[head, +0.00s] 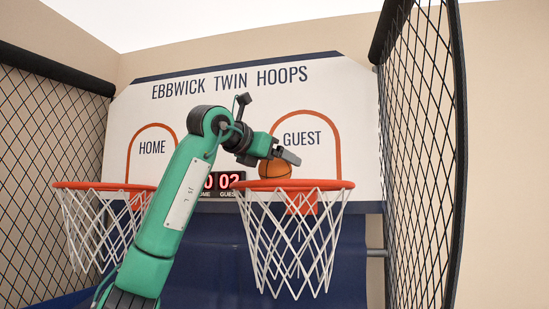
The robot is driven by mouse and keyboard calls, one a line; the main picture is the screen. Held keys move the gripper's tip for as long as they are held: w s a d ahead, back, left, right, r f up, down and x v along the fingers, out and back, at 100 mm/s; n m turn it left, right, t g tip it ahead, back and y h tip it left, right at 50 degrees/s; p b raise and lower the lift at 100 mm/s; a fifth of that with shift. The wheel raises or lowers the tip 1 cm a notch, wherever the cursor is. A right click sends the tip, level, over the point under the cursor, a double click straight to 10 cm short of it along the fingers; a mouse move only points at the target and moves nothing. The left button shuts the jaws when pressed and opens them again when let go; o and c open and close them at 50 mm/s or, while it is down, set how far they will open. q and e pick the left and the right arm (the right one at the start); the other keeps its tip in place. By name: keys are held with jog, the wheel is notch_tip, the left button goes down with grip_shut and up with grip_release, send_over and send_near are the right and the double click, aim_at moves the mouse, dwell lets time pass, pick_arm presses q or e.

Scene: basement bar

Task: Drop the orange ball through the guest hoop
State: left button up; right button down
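The orange ball (275,170) is dark-seamed and shows just above the front rim of the guest hoop. The guest hoop (325,185) has an orange rim and a white net (291,240), under the GUEST label on the right of the board. My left gripper (287,157) reaches in above this hoop and appears shut on the ball. One grey finger crosses the ball's upper right; the other finger is hidden. The rim hides the ball's lowest part. The net looks empty. My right gripper is not in view.
The home hoop (75,186) with its net hangs at left, partly behind my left arm. A red-digit scoreboard (229,180) sits between the hoops. Black mesh side panels (45,170) (420,150) flank the white backboard (350,110).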

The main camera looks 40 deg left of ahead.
pick_arm(q)
jog(key=shift+o, duration=0.7)
jog(key=shift+s, duration=0.15)
jog(key=shift+s, duration=0.15)
jog(key=b+v, duration=0.5)
jog(key=v, duration=0.8)
jog(key=shift+s+b, duration=0.2)
jog(key=shift+b, duration=0.1)
jog(key=shift+r, duration=0.1)
